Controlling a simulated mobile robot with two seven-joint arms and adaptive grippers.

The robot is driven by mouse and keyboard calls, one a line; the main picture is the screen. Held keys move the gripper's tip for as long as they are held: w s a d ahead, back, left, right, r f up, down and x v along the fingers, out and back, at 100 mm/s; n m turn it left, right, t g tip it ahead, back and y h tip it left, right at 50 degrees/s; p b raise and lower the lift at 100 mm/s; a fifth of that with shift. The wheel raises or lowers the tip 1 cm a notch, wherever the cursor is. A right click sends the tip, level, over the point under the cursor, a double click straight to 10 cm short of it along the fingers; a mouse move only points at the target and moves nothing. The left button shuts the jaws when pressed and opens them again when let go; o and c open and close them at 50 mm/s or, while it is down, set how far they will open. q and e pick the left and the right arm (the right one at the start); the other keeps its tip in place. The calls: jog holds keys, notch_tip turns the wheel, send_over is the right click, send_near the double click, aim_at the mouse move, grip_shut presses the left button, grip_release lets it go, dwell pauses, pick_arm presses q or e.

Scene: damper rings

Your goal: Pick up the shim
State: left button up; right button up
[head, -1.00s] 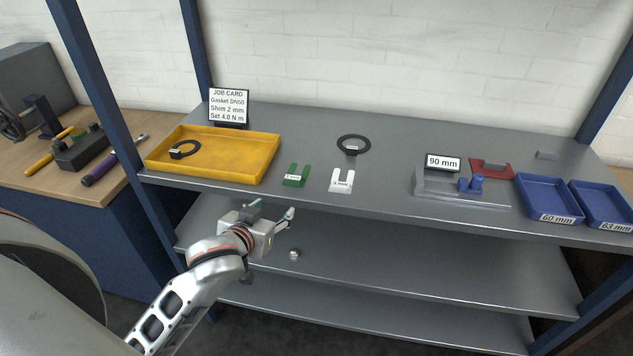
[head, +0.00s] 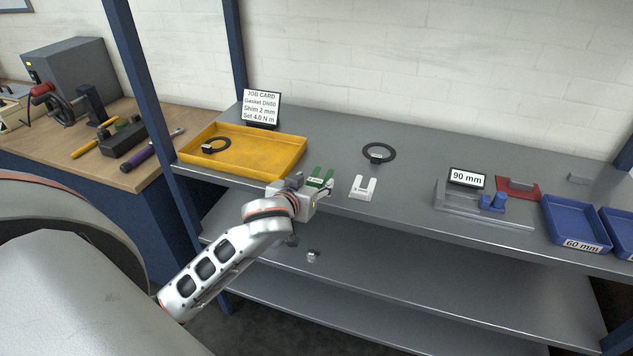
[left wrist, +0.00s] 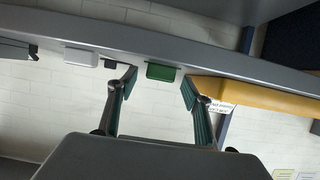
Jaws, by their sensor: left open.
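A green U-shaped shim (head: 319,176) lies near the front edge of the grey shelf, partly hidden behind my left gripper (head: 312,188). A white U-shaped shim (head: 362,187) lies to its right, and its small label is too blurred to read. My left gripper is open and empty at the shelf's front edge, close to the green shim. In the left wrist view the green shim (left wrist: 161,72) shows between the two spread fingers (left wrist: 158,84), beyond their tips, and the white shim (left wrist: 82,57) is to the left. My right gripper is out of view.
Another black ring (head: 380,152) lies behind the shims. A 90 mm fixture (head: 470,207), red piece (head: 518,188) and blue trays (head: 575,226) are right.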

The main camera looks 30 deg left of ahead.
pick_arm(q)
jog(key=shift+x, duration=0.8)
jog(key=c, duration=1)
